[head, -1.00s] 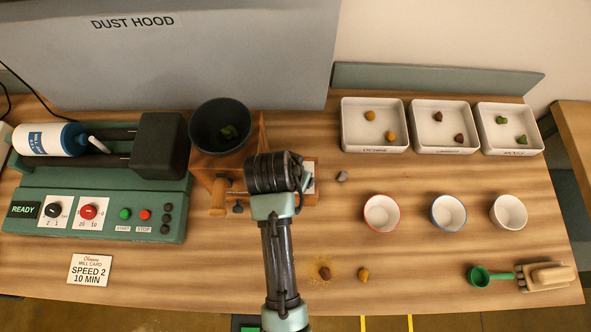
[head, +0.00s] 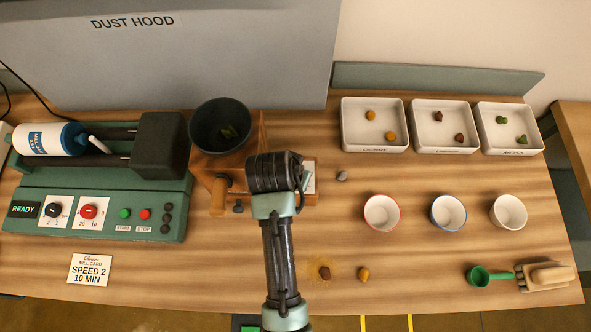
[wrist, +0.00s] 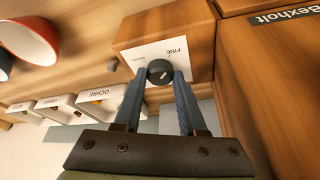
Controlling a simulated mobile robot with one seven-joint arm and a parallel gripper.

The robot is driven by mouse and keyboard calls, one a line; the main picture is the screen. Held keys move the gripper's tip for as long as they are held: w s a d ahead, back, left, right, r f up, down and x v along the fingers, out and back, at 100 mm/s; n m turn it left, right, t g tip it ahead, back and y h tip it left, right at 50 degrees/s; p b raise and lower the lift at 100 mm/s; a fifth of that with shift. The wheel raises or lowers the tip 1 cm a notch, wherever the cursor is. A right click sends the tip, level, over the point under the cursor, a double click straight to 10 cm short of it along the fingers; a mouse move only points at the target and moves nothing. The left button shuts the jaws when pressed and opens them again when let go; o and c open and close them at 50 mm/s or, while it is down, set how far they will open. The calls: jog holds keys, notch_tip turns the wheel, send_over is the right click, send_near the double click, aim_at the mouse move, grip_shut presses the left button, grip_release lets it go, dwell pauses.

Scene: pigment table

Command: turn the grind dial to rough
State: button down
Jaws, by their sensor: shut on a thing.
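The grind dial (wrist: 160,72) is a dark round knob with a pale pointer mark, on a white label plate on the side of the wooden mill. The word FINE shows on the plate (wrist: 176,52); another, smaller marking is too small to read. My gripper (wrist: 162,78) has its two blue fingers shut on the dial, one on each side. In the head view my arm and wrist hide the dial, and only an edge of the plate (head: 311,180) shows. The wooden mill (head: 203,172) carries a dark bowl hopper (head: 222,126) with green lumps inside.
The green machine (head: 90,205) stands left of the mill. Three white trays (head: 375,148) of lumps and three cups (head: 382,213) stand to the right. Loose lumps (head: 325,272) lie near the front, with a green scoop (head: 479,276) and a brush (head: 552,276) farther right.

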jog(key=shift+d+r+n, duration=0.1)
jog(key=shift+n, duration=0.2)
jog(key=n+p, duration=0.1)
jog(key=n+y+p, duration=0.1)
jog(key=n+p, duration=0.1)
jog(key=shift+d+r+n+t+y, duration=0.1)
jog(key=shift+d+n+t+y, duration=0.05)
jog(key=shift+n+t+y, duration=0.15)
jog(key=n+y+p, duration=0.1)
jog(key=n, duration=0.3)
jog(key=shift+w+d+n+y+p, duration=0.1)
jog(key=shift+d+n+y+p, duration=0.05)
jog(key=shift+n+y+p, duration=0.2)
jog(key=n, duration=0.2)
jog(key=n+g+y, duration=0.1)
jog(key=n, duration=0.1)
jog(key=shift+w+d+f+y, duration=0.1)
jog(key=shift+d+f+y, duration=0.05)
jog(key=shift+f+y, duration=0.1)
jog(key=shift+w+n+g+y+b, duration=0.1)
jog(key=shift+n+g+y+b, duration=0.3)
jog(key=shift+n, duration=0.85)
jog(key=shift+n+g+y+b, duration=0.15)
jog(key=shift+n+g, duration=0.35)
jog(key=shift+n, duration=0.7)
jog(key=shift+r, duration=0.1)
jog(key=shift+c, duration=2.4)
grip_release()
